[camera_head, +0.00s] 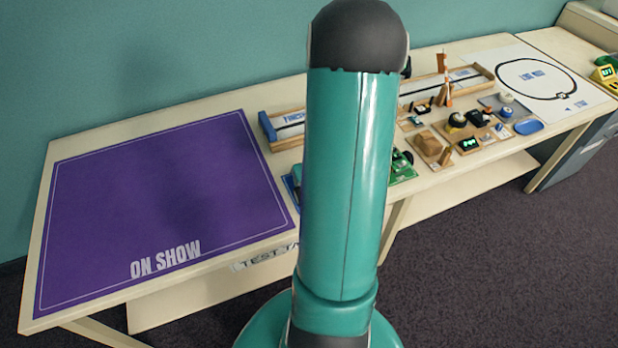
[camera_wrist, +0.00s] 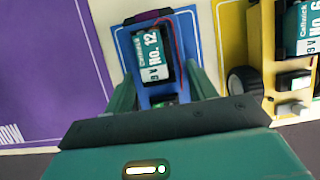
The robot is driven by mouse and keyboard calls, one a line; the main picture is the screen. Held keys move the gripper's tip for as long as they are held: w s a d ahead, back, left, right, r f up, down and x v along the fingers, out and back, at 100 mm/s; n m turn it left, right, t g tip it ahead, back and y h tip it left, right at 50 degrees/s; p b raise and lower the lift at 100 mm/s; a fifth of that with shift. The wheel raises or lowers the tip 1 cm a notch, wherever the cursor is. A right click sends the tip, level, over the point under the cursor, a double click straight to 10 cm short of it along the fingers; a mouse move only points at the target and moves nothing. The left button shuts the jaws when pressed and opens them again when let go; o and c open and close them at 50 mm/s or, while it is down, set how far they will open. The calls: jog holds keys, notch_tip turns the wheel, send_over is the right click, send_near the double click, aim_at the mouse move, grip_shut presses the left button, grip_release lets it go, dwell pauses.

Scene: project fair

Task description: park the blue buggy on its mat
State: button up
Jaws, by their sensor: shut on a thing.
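In the wrist view, my gripper (camera_wrist: 161,79) reaches in from below, with one teal finger on each side of the blue buggy. It is shut on the buggy. The buggy carries a battery (camera_wrist: 152,58) labelled No. 12, with a thin red wire beside it and a dark bar at its far end. Under it lies the blue mat (camera_wrist: 122,42) with a white border line. The buggy is over the mat and roughly lined up with it. I cannot tell whether its wheels touch. In the head view my arm hides the buggy and gripper, and only a blue sliver (camera_head: 290,186) shows.
A yellow buggy (camera_wrist: 267,50) with a No. 6 battery stands close on the right, on a yellow mat (camera_wrist: 229,30). A purple ON SHOW mat (camera_head: 165,195) lies clear on the left. A wooden FINISH track (camera_head: 285,140) runs along the back.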

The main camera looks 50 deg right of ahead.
jog(key=o, duration=1)
jog(key=v, duration=1.4)
jog(key=shift+f, duration=0.1)
jog(key=w+a+r+n+t+y, duration=0.1)
jog(key=w+a+r+n, duration=0.35)
jog(key=a+n, duration=0.5)
jog(key=w+a+r+n+t+y, duration=0.1)
jog(key=w+a+r+n, duration=0.2)
jog(key=a+r+n, duration=0.5)
jog(key=s+a+r+n, duration=0.2)
jog(key=a+n, duration=0.3)
jog(key=n, duration=0.3)
jog(key=s+a+r+n, duration=0.2)
jog(key=a+n, duration=0.3)
jog(key=n, duration=0.3)
jog(key=s+a+r+n, duration=0.1)
jog(key=s+a+n, duration=0.1)
jog(key=a+n, duration=0.4)
jog(key=shift+r+n, duration=0.2)
jog(key=shift+n, duration=0.5)
jog(key=shift+r+n, duration=0.2)
jog(key=shift+n, duration=0.45)
